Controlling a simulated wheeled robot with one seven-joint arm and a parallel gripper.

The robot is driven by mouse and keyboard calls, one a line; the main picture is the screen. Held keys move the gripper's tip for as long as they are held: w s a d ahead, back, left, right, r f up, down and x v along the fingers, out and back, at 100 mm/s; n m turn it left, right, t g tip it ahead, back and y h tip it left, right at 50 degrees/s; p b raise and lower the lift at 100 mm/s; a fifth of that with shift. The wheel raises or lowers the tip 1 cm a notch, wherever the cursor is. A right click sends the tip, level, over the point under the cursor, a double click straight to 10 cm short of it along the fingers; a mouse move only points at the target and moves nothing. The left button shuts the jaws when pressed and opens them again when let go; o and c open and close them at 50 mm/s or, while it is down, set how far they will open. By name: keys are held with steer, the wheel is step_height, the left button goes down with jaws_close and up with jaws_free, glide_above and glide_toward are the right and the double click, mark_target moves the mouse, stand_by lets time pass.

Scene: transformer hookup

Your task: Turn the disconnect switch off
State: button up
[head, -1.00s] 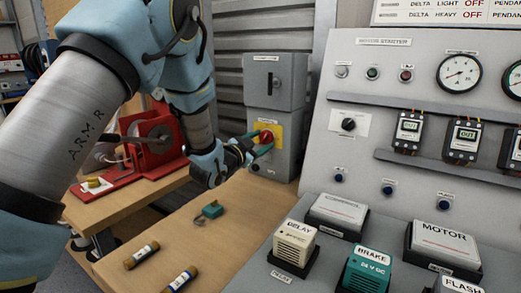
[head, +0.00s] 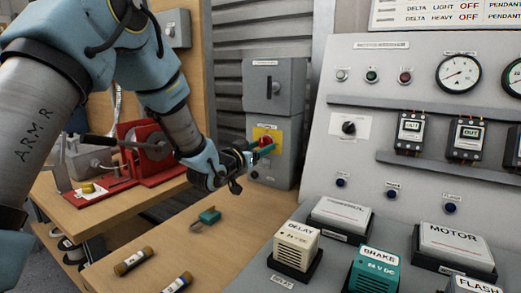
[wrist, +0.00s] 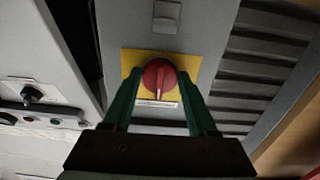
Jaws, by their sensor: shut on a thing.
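The disconnect switch is a grey box (head: 272,90) against the ribbed wall, with a red rotary knob (head: 267,142) on a yellow plate (head: 258,133). The knob also shows in the wrist view (wrist: 160,78), its ridge pointing down the picture towards my gripper. My gripper (head: 265,147) is at the front of the box. Its green fingers (wrist: 160,76) lie on either side of the red knob and are shut on it. In the head view the fingers partly hide the knob.
A sloped control panel (head: 350,75) with gauges and relays stands close on the right. A red device (head: 145,155) sits on the left bench.

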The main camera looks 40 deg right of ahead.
steer(key=shift+f, duration=0.1)
stand_by(0.3)
steer(key=o, duration=1.4)
steer(key=shift+c, duration=0.2)
steer(key=b+v, duration=0.2)
steer(key=v, duration=0.8)
steer(key=shift+a, duration=0.35)
